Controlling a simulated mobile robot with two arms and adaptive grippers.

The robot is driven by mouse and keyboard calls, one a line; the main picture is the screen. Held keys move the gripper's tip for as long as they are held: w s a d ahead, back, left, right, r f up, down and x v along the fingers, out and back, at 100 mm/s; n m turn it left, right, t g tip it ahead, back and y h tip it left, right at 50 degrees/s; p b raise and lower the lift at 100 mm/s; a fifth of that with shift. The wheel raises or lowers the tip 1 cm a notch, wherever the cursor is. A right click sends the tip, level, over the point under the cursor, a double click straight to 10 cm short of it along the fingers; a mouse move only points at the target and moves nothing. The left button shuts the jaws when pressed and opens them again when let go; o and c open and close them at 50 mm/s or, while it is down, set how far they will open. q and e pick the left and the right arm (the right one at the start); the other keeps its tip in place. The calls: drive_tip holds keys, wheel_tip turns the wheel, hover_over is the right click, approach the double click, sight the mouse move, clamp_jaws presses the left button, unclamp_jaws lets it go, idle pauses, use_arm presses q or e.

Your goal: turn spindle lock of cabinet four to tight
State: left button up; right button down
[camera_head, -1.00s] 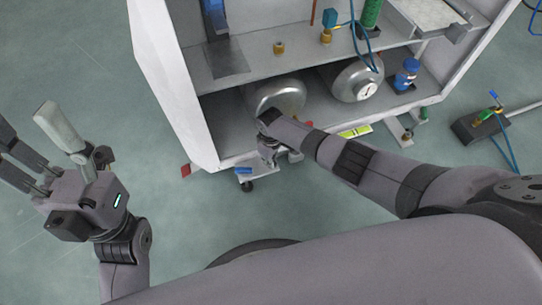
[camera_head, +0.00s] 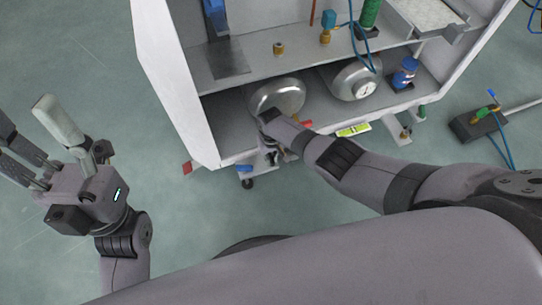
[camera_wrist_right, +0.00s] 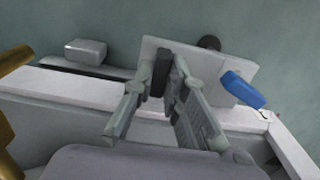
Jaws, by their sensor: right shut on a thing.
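The white cabinet (camera_head: 180,90) stands open in the head view. At its lower front edge a small plate (camera_head: 242,173) with a blue lever (camera_head: 244,169) and a dark caster (camera_head: 247,184) sticks out. My right gripper (camera_head: 272,158) is low at that edge, just right of the blue lever. In the right wrist view its fingers (camera_wrist_right: 165,85) close around a small dark upright part, apparently the spindle lock (camera_wrist_right: 160,72), in front of the plate (camera_wrist_right: 220,80). The fingers hide much of the part. My left gripper (camera_head: 28,125) is open and empty over the floor at left.
Two silver tanks (camera_head: 276,95) (camera_head: 352,80) and a blue bottle (camera_head: 406,73) stand on the lower shelf. A green-yellow level (camera_head: 353,130) is on the front edge. Another foot (camera_head: 398,130) sticks out farther right. Floor at left is clear.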

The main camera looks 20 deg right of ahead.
sight(271, 158)
idle(0.3)
drive_tip(key=c, duration=1.6)
unclamp_jaws()
drive_tip(key=shift+r, duration=0.15)
wheel_tip(271, 158, up, 12)
